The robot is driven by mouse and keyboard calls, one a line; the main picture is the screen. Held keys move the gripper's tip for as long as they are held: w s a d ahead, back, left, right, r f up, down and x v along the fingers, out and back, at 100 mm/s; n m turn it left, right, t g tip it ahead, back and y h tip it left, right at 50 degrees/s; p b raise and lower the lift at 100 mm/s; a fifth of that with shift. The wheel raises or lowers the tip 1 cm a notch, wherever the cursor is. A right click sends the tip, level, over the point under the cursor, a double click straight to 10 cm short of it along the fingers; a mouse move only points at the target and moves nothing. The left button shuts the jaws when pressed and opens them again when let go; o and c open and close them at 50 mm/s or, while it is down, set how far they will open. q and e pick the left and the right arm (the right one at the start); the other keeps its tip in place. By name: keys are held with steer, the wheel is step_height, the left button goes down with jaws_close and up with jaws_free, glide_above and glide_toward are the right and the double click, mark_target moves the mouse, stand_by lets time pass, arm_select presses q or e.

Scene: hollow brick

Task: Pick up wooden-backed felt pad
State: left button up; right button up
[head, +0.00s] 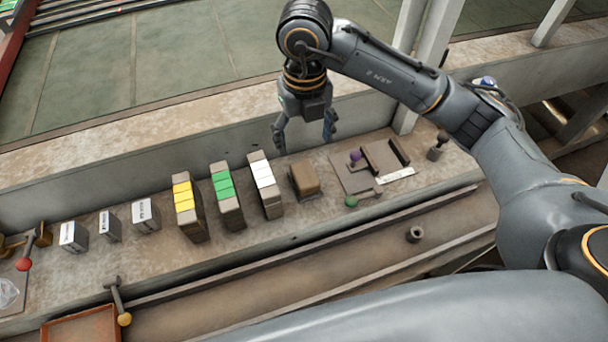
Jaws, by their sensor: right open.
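A small brown block (305,178), which looks like the wooden-backed felt pad, sits on the worn ledge right of the white-topped block. Its underside is hidden, so I cannot see any felt. My right gripper (305,143) points down with its fingers spread and nothing between them. In the picture it is just above and behind the block, apart from it. My left gripper is not in view.
Tall blocks with white (263,174), green (223,186) and yellow (184,197) tops stand left of the pad. A flat board with a purple knob (355,156) lies right. A low wall (200,147) runs behind. A red-brown tray (85,327) is front left.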

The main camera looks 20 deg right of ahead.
steer(key=p, duration=0.1)
glide_above(305, 173)
step_height(305, 173, down, 7)
steer(key=shift+s+r, duration=0.1)
steer(key=shift+r, duration=0.05)
steer(key=shift+f+p, duration=0.6)
step_height(305, 173, down, 4)
steer(key=shift+r+p, duration=0.2)
steer(key=shift+p, duration=0.55)
steer(key=shift+f, duration=0.35)
steer(key=c, duration=1.3)
steer(key=shift+r, duration=0.15)
